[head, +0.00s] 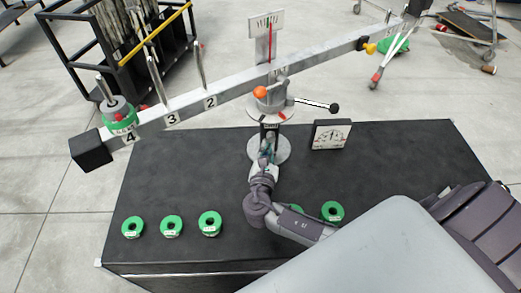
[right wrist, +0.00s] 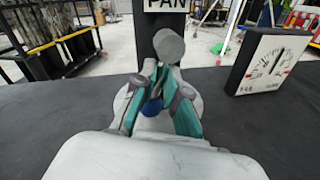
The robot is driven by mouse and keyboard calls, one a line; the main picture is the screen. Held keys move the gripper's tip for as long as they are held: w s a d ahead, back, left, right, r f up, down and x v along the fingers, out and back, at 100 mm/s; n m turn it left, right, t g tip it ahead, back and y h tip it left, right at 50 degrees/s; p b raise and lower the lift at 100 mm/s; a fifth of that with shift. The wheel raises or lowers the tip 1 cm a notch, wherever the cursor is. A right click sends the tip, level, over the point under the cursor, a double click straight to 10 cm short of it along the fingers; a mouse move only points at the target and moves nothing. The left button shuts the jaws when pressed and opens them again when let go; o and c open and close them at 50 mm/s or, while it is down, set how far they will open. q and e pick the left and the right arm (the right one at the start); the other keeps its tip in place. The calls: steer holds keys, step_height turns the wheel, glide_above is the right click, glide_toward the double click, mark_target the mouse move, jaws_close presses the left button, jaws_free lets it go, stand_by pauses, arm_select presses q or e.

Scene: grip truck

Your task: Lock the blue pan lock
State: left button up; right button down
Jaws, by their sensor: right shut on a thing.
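The balance stand rises from a round grey base (head: 283,150) on the black table, with a tilted beam (head: 230,89) across its top. In the right wrist view the post carries a PAN sign (right wrist: 165,4), with a grey round knob (right wrist: 168,46) below it. The blue pan lock (right wrist: 151,107) shows as a small blue rounded part low between the teal fingers. My right gripper (head: 267,157) is at the front of the post; in the right wrist view its fingers (right wrist: 158,92) are closed around the blue part, partly hiding it. My left gripper is not in view.
An orange ball (head: 260,92) and a black-knobbed lever (head: 333,107) sit above the gripper. A dial gauge (head: 331,134) stands to the right. Several green rings, such as this one (head: 210,223), lie along the front edge. A green-ringed weight (head: 119,118) sits at beam position 4.

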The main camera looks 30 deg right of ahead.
steer(key=shift+w+a+r+m, duration=0.1)
steer(key=shift+a+m, duration=0.2)
steer(key=shift+m, duration=0.6)
steer(key=shift+a+m+y, duration=0.1)
steer(key=shift+m+y, duration=0.3)
steer(key=shift+w+a+r+m, duration=0.1)
steer(key=shift+r+m, duration=0.05)
steer(key=shift+m, duration=0.45)
steer(key=shift+w+a+r+m, duration=0.1)
steer(key=shift+r+m, duration=0.05)
steer(key=shift+m, duration=0.45)
steer(key=shift+a+r+m+y, duration=0.15)
steer(key=shift+m+y, duration=0.25)
steer(key=shift+m, duration=0.3)
steer(key=m, duration=0.2)
steer(key=r+m+y, duration=0.1)
steer(key=shift+w+a+m, duration=0.1)
steer(key=shift+a+m, duration=0.05)
steer(key=shift+m, duration=0.25)
arm_select(q)
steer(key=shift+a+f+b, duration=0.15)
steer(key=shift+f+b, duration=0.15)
steer(key=shift+b, duration=0.05)
arm_select(e)
steer(key=shift+r+m+y, duration=0.4)
steer(key=shift+m, duration=0.7)
steer(key=shift+r, duration=0.1)
